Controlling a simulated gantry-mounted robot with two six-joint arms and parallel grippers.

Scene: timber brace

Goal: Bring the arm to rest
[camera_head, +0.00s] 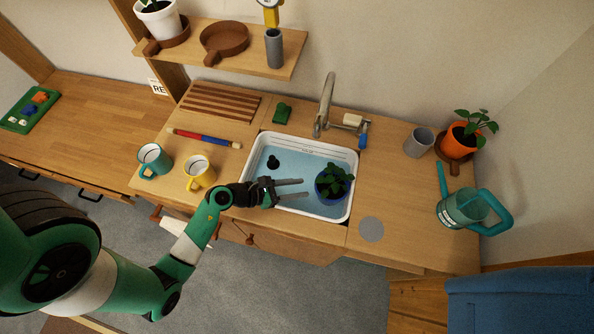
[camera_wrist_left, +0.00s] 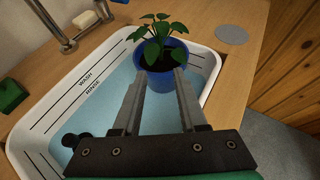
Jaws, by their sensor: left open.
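My left gripper (camera_head: 291,188) is over the sink basin (camera_head: 250,166). Its two fingers are apart, pointing right in the head view, with nothing between them. A plant in a blue pot (camera_head: 331,184) stands upright in the basin just beyond the fingertips. In the left wrist view, the fingers (camera_wrist_left: 161,84) are open and the blue pot (camera_wrist_left: 155,81) is ahead of them, with the fingertips overlapping its lower part in the picture. I cannot tell whether they touch it. The green left arm comes in from the lower left. My right gripper is not in view.
A teal mug (camera_head: 153,162) and a yellow mug (camera_head: 199,174) stand left of the sink. A faucet (camera_head: 324,105) rises behind it. A teal watering can (camera_head: 466,208), grey cup (camera_head: 418,142) and orange pot (camera_head: 459,142) stand at the right. A shelf (camera_head: 288,62) hangs above.

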